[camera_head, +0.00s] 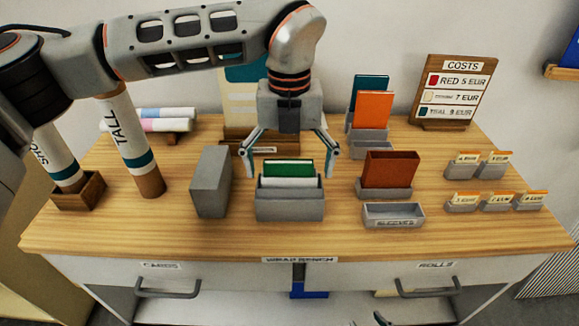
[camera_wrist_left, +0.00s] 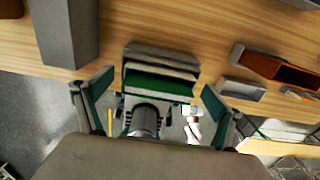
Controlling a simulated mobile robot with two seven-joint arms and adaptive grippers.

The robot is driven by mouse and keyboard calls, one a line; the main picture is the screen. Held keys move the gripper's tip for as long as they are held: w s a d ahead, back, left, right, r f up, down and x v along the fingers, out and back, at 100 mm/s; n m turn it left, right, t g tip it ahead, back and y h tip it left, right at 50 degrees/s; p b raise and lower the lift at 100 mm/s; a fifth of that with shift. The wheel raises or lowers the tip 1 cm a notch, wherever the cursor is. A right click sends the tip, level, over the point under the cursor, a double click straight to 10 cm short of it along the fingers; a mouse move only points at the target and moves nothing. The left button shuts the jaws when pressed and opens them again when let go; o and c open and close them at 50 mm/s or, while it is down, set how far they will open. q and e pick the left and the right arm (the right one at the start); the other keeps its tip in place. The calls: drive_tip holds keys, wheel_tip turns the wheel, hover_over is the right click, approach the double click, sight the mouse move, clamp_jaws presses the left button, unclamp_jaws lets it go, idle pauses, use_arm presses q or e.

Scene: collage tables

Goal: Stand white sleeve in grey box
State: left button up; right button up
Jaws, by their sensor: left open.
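A grey box (camera_head: 290,208) stands near the front middle of the table. A green card (camera_head: 288,168) and a white piece (camera_head: 289,183), which looks like the white sleeve, stand upright in or just behind it; I cannot tell which exactly. My left gripper (camera_head: 290,172) points down over them, open, with one finger on each side and nothing held. In the left wrist view the green piece (camera_wrist_left: 160,84) shows between the spread fingers (camera_wrist_left: 160,100), with pale edges beside it.
A tall grey block (camera_head: 211,182) stands close left of the box. A red-brown piece in a grey holder (camera_head: 386,190) and a low grey tray (camera_head: 393,214) stand to the right. A tall roll (camera_head: 127,140) stands left. The front table strip is clear.

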use_arm(q)
wheel_tip(320, 180, up, 12)
idle(0.6)
